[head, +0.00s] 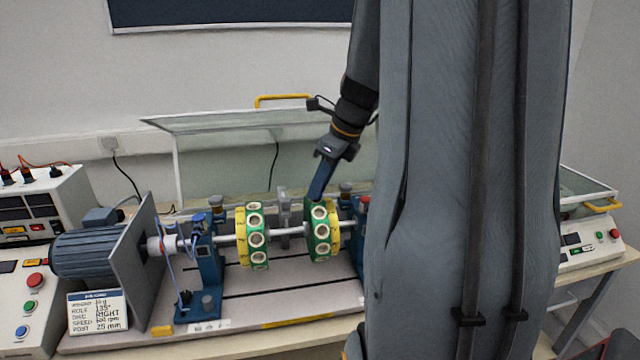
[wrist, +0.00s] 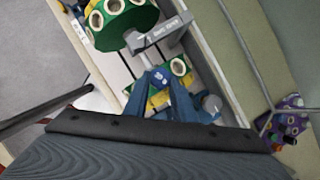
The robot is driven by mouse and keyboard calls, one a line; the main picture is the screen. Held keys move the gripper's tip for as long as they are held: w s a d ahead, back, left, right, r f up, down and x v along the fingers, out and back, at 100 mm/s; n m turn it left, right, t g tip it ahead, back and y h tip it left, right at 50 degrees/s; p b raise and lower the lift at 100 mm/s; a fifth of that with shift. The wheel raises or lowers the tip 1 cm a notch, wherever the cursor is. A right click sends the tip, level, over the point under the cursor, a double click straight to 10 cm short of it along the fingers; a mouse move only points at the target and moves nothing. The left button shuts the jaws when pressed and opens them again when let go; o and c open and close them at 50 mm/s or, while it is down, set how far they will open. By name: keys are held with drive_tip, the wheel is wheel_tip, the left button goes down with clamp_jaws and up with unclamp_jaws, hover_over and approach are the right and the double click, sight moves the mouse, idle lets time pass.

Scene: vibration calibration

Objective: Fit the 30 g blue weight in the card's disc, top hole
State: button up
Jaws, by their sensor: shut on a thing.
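My gripper (head: 317,195) points down at the top of the right disc (head: 322,242), a green and yellow wheel with holes round its rim. In the wrist view, its blue fingers (wrist: 160,88) are shut on the blue weight (wrist: 159,76), which has pale marks on its face. The weight is at the right disc's rim (wrist: 180,66); I cannot tell whether it is in a hole. The head view does not show the weight clearly. The left disc (head: 253,238) is on the same shaft. The card (head: 97,311) reads "DISC RIGHT", with a hole line that looks like 135°.
A blue motor (head: 92,252) and a grey plate stand left of the shaft. A clear guard with a yellow handle (head: 283,98) is raised behind the discs. Blue bearing posts (head: 208,260) flank the discs. A purple tray (wrist: 290,118) with small items shows in the wrist view.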

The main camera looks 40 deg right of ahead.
drive_tip(key=shift+f, duration=0.3)
drive_tip(key=o, duration=1.1)
drive_tip(key=b+v, duration=0.1)
drive_tip(key=v, duration=0.6)
drive_tip(key=shift+r, duration=0.4)
drive_tip(key=shift+s, duration=0.1)
drive_tip(key=shift+s+d, duration=0.1)
